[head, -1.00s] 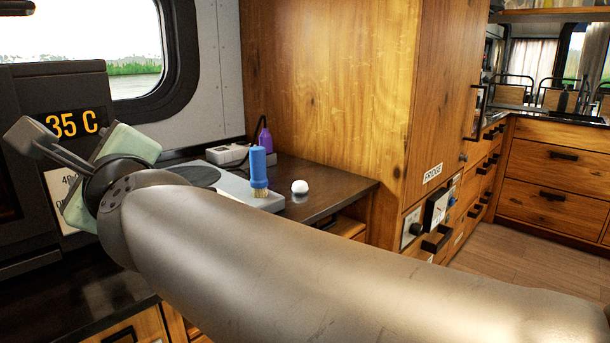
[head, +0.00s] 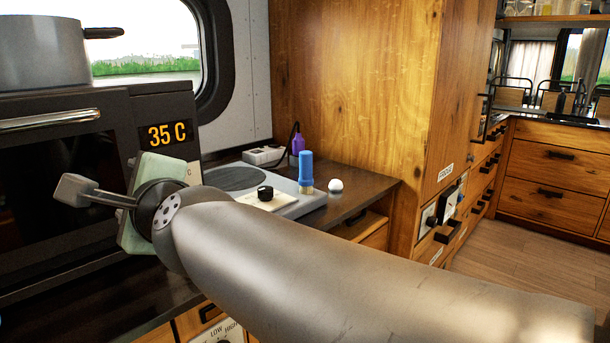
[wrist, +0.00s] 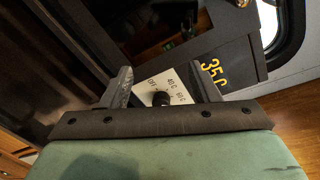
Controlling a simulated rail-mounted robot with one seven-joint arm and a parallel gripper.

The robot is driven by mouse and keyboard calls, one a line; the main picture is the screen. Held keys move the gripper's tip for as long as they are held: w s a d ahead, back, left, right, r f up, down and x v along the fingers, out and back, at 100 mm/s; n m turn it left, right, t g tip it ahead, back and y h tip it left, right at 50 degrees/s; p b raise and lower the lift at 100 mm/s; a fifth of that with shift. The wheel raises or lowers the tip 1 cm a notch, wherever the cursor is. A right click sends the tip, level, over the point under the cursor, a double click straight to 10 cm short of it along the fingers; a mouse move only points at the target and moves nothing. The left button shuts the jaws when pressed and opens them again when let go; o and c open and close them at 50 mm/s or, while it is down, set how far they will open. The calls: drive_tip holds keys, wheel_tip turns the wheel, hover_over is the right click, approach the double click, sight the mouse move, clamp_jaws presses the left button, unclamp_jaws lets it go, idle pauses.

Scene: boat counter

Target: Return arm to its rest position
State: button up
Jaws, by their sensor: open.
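My gripper (head: 75,188) is at the left in the head view, in front of the black oven (head: 55,185) and apart from its door. In the wrist view its two fingers (wrist: 163,85) stand wide apart with nothing held between them. Beyond them are a white dial panel with a black knob (wrist: 160,98) and the yellow 35 C display (wrist: 213,72). My arm stretches from the lower right to the gripper.
A grey pot (head: 42,52) stands on the oven. Right of it, the counter (head: 362,190) holds a grey hotplate unit (head: 300,205), a blue brush (head: 306,170), a white ball or egg (head: 335,185) and a purple bottle (head: 298,142). A tall wooden cabinet (head: 350,80) stands behind. The floor (head: 490,240) at right is clear.

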drive_tip(key=w+d+f+n+g+h+p, duration=0.1)
drive_tip(key=d+f+n+g+h+p, duration=0.2)
drive_tip(key=d+p, duration=0.5)
drive_tip(key=d+f+n+g+h+p, duration=0.2)
drive_tip(key=d+f+n+h+p, duration=0.3)
drive_tip(key=d, duration=0.6)
drive_tip(key=s+d+f+n+g+h+p, duration=0.1)
drive_tip(key=s+d+f+n+g+p, duration=0.1)
drive_tip(key=s+d, duration=0.4)
drive_tip(key=s+d+f+n+g+h+p, duration=0.2)
drive_tip(key=s+d+p, duration=0.4)
drive_tip(key=d, duration=0.6)
drive_tip(key=s+f+n+g, duration=0.1)
drive_tip(key=n+g, duration=0.1)
drive_tip(key=shift+s+f+n+h, duration=0.15)
drive_tip(key=shift+s+n+h, duration=0.15)
